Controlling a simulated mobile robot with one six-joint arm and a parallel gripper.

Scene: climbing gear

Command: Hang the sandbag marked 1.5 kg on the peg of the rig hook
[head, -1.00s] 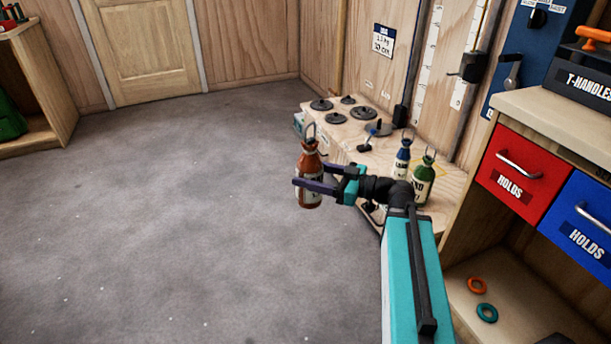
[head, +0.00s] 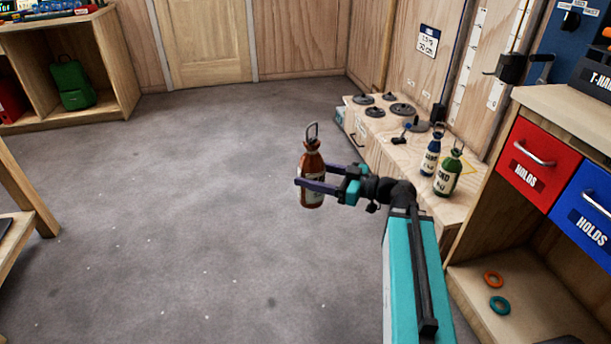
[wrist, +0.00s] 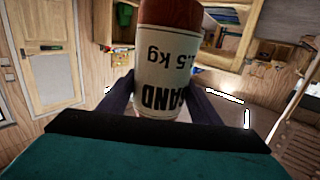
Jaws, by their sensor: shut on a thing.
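My gripper (head: 320,187) is shut on a red-brown, bottle-shaped sandbag (head: 312,172) with a metal loop on top. It holds the sandbag upright in the air over the open floor. In the wrist view the sandbag's white label (wrist: 168,80) appears upside down and reads "SAND" and ".5 kg"; the first digit is not clear. A black block with a short peg (head: 510,67) sits on the wall rail at the upper right, and may be the rig hook. It is well apart from the sandbag.
A low wooden bench (head: 418,165) at the right bears dark discs, a blue sandbag (head: 431,160) and a green sandbag (head: 447,176). A cabinet with red and blue drawers (head: 527,163) stands at the right. The grey floor (head: 200,200) is clear at centre and left.

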